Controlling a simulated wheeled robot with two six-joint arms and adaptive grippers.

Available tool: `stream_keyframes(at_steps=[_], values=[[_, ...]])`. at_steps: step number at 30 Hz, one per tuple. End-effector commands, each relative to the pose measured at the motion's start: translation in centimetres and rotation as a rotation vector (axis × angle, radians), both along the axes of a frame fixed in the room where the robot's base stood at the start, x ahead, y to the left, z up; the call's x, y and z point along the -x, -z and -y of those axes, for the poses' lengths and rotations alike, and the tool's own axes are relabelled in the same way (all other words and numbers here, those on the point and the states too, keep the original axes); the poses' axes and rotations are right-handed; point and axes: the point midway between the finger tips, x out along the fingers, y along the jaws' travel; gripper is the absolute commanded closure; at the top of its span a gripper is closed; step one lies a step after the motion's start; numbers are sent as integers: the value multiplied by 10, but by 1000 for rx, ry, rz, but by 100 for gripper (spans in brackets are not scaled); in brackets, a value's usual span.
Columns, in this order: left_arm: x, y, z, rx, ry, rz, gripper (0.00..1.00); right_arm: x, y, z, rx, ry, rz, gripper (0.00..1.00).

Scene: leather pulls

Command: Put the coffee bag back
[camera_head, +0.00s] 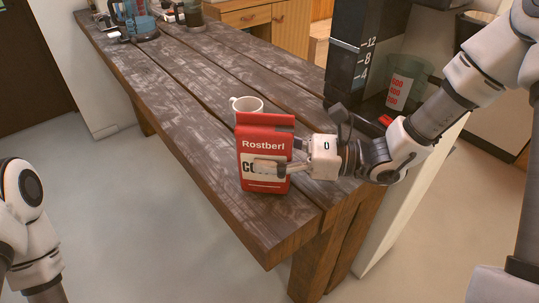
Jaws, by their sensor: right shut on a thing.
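The red coffee bag (265,145) with "Rostberl" on its front is upright at the near end of the wooden table. My right gripper (284,165) comes in from the right and is shut on the bag. One finger lies across the front label, and the other is hidden behind the bag. I cannot tell whether the bag's base touches the tabletop. Only part of my left arm shows at the left edge. Its gripper is out of view.
The wooden table (170,85) runs away to the upper left, mostly clear. A white mug (246,104) stands just behind the bag. A black coffee machine (365,50) with a clear container (403,84) is at right. Blue-tinted glassware (140,22) stands at the far end.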

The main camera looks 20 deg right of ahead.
Motion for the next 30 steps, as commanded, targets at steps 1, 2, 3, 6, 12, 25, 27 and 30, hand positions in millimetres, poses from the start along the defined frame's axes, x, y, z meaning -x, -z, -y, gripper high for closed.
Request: stream_keyframes(at_steps=[1,2,3,6,12,25,27,30], values=[[0,0,0,0,0,0,0,0,0,0,-1,0,0,82],[0,1,0,0,0,0,0,0,1,0,-1,0,0,82],[0,3,0,0,0,0,0,0,3,0,-1,0,0,82],[0,2,0,0,0,-1,0,0,2,0,0,0,0,12],[0,2,0,0,0,0,0,0,2,0,0,0,0,12],[0,-1,0,0,0,-1,0,11,-2,27,-8,5,2,12],[0,-4,0,0,0,-1,0,16,-4,37,-9,4,2,12],[0,-7,0,0,0,-1,0,23,-4,50,-9,3,3,12]])
